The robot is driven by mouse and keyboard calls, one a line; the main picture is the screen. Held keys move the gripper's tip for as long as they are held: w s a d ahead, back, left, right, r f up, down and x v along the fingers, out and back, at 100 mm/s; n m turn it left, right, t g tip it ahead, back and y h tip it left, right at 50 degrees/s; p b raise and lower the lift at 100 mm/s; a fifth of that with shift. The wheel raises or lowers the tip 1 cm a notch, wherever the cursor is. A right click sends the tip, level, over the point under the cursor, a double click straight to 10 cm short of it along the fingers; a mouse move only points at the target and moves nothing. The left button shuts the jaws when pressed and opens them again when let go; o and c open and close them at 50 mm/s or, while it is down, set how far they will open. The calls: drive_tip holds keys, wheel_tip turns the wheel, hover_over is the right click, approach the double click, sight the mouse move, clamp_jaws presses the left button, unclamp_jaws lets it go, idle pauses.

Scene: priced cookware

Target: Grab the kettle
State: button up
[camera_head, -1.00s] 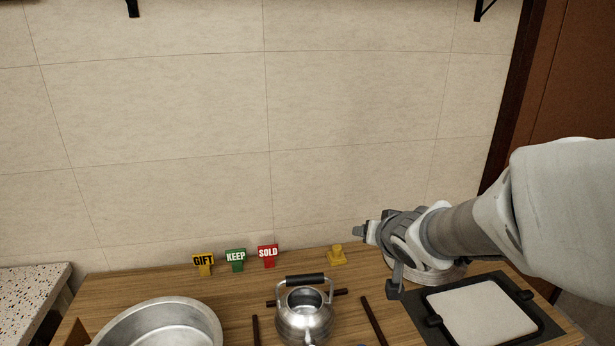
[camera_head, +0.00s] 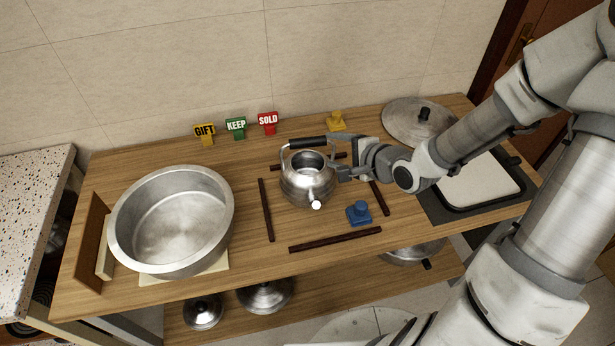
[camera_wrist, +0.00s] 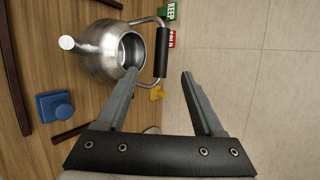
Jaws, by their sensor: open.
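The kettle (camera_head: 304,190) is silver metal with a black handle grip (camera_head: 308,142) on an arched bail. It stands upright on the wooden table, inside a square of dark strips, with its spout toward the camera. My gripper (camera_head: 340,157) is at the kettle's right side, near the handle. In the wrist view the kettle (camera_wrist: 100,46) is at the upper left and its handle (camera_wrist: 161,52) lies beyond the gap between the open fingers of my gripper (camera_wrist: 160,80). The left finger overlaps the kettle body in that view; whether they touch I cannot tell. Nothing is held.
A large metal basin (camera_head: 135,250) stands at left. Signs GIFT (camera_head: 204,133), KEEP (camera_head: 236,127) and SOLD (camera_head: 268,122) stand at the back. A blue piece (camera_head: 359,212) is right-front of the kettle, a yellow one (camera_head: 336,121) behind. A lid (camera_head: 420,120) lies back right, beside a black-framed pad (camera_head: 480,185).

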sight(309, 143)
drive_tip(key=b+x, duration=0.1)
drive_tip(key=x, duration=0.7)
drive_tip(key=shift+b, duration=0.35)
drive_tip(key=shift+x, duration=2.85)
drive_tip(key=shift+w+d+r, duration=0.1)
drive_tip(key=shift+w+r, duration=0.05)
drive_tip(key=shift+r, duration=0.05)
clamp_jaws()
drive_tip(key=shift+r, duration=0.1)
